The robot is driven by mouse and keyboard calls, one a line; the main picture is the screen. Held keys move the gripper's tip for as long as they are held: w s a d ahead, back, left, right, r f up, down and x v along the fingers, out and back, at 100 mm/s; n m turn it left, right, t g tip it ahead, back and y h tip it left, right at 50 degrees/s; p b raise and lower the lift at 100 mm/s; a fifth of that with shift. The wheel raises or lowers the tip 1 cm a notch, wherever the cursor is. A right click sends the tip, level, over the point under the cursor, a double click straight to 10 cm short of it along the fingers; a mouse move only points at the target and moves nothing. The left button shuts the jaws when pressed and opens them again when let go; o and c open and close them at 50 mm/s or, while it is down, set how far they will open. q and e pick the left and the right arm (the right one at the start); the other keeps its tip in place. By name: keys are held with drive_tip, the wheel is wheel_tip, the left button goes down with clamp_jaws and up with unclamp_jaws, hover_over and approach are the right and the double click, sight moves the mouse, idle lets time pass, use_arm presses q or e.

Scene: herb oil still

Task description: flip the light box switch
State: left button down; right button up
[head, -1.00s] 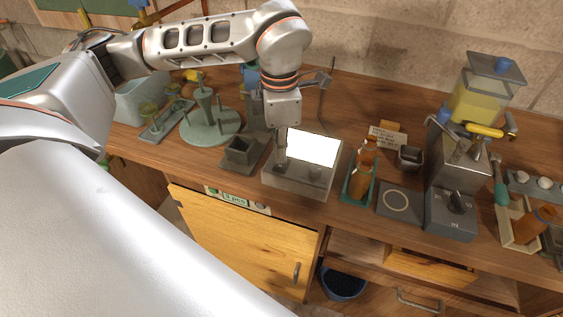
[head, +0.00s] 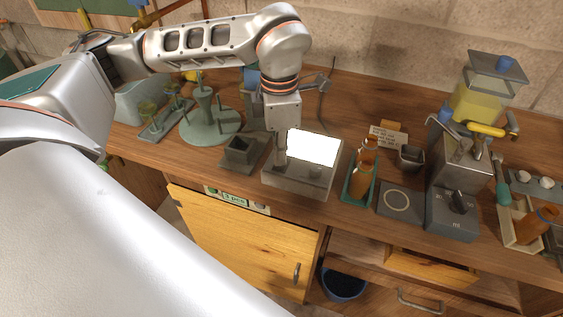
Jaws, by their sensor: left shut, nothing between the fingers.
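The light box (head: 297,182) is a grey box near the front of the bench, with a bright white lit panel (head: 314,147) on top. A small knob-like part (head: 316,171) stands on its front strip, right of my fingers. My left gripper (head: 281,162) points down with its fingers shut and empty, at the left part of the box's front strip. The fingers cover that spot, so I cannot tell whether they touch a switch there. My right gripper is not in view.
A dark square holder (head: 240,151) stands close left of the box, and a green round stand (head: 212,128) is farther left. Amber bottles (head: 361,180) in a green tray stand close right. A grey plate (head: 400,202) and a machine (head: 456,190) are farther right.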

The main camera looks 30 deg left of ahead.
use_arm(q)
drive_tip(key=shift+f+b, duration=0.35)
drive_tip(key=shift+f, duration=0.35)
idle(0.3)
drive_tip(key=shift+r+p, duration=1.55)
drive_tip(key=shift+r, duration=0.55)
drive_tip(key=shift+r+p, duration=1.15)
drive_tip(key=shift+r, duration=0.35)
drive_tip(key=shift+f, duration=0.1)
